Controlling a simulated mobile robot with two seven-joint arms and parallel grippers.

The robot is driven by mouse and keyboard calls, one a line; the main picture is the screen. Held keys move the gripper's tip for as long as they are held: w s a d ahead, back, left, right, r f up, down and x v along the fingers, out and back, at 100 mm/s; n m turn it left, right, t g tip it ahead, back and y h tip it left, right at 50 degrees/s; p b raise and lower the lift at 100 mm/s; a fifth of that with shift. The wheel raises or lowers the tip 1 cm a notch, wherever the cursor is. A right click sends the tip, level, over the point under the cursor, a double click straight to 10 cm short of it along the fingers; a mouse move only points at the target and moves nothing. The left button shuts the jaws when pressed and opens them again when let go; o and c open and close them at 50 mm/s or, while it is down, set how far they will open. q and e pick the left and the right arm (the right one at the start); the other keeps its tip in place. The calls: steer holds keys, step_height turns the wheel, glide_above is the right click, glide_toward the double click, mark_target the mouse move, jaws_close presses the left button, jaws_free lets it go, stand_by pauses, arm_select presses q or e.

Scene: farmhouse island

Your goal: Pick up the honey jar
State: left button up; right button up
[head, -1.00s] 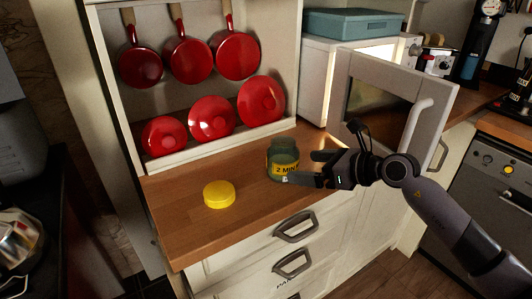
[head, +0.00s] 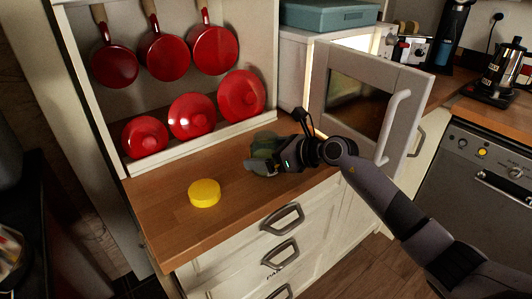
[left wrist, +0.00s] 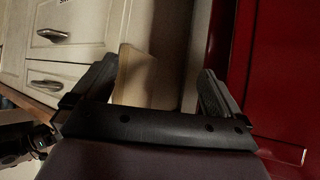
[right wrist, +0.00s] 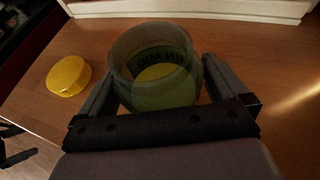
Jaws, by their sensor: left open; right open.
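The honey jar (head: 264,146) is a greenish glass jar standing on the wooden counter, partly hidden by my right gripper in the head view. In the right wrist view the jar (right wrist: 157,70) is open at the top, with a label seen through the glass. My right gripper (head: 262,165) is open, its fingers on either side of the jar; I cannot tell if they touch it. A yellow lid (head: 204,193) lies on the counter to the left, also seen in the right wrist view (right wrist: 69,76). My left gripper (left wrist: 153,85) is open and empty, away from the counter.
Red pans (head: 165,55) hang above red lids (head: 192,117) at the back of the counter. A white microwave with an open door (head: 362,95) stands right of the jar, close to my right arm. Drawers with handles (head: 283,219) are below.

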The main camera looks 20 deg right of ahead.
steer(key=shift+w, duration=0.1)
steer(key=c, duration=1.2)
steer(key=shift+o, duration=0.2)
steer(key=shift+r, duration=0.15)
step_height(320, 180, up, 20)
steer(key=b, duration=0.1)
